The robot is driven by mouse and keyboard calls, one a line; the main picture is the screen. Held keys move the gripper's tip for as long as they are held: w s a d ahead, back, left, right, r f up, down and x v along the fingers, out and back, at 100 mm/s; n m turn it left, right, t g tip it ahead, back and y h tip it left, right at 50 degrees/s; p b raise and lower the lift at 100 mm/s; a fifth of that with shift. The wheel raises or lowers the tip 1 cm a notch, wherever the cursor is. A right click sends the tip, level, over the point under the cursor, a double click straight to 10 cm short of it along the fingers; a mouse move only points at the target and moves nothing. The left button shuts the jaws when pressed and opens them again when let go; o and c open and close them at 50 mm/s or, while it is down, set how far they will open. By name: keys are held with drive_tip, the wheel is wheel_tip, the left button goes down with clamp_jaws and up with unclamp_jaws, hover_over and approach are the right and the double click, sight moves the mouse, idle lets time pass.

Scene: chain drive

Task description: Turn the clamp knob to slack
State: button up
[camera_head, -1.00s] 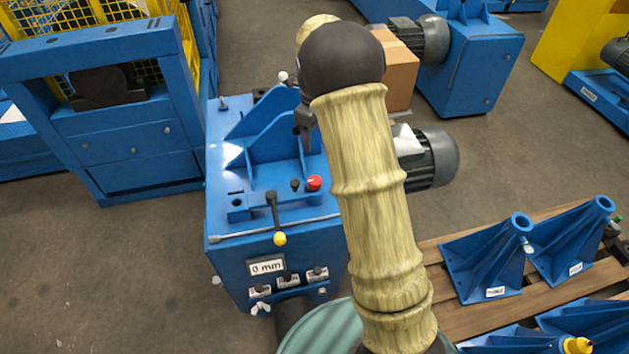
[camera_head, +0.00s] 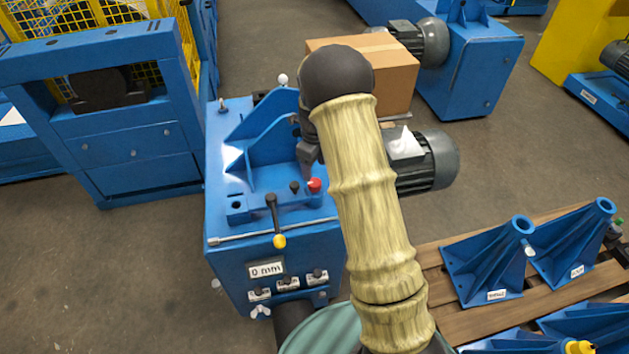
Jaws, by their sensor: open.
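A blue machine stand (camera_head: 225,160) stands in the middle of the view. A red knob (camera_head: 315,185) sits on its top deck, with a small black knob (camera_head: 294,187) to its left. A black lever with a yellow ball (camera_head: 279,241) hangs over the front edge. I cannot tell for certain which one is the clamp knob; the red one is the closest match. My gripper (camera_head: 309,174) points down just above and beside the red knob, partly hidden behind my arm. Its fingers are open, and nothing shows between them. Contact with the knob cannot be told.
A front plate reads 0 mm (camera_head: 266,269), above several small labelled fittings. Blue upright ribs (camera_head: 262,135) rise behind the gripper. A grey motor (camera_head: 440,160) projects at right, and a cardboard box (camera_head: 395,75) stands behind. Blue brackets (camera_head: 490,260) lie on a pallet at lower right.

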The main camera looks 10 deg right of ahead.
sight(315, 182)
wheel_tip(315, 182, down, 7)
drive_tip(key=shift+r, duration=0.15)
drive_tip(key=shift+c, duration=0.2)
drive_tip(key=c, duration=0.9)
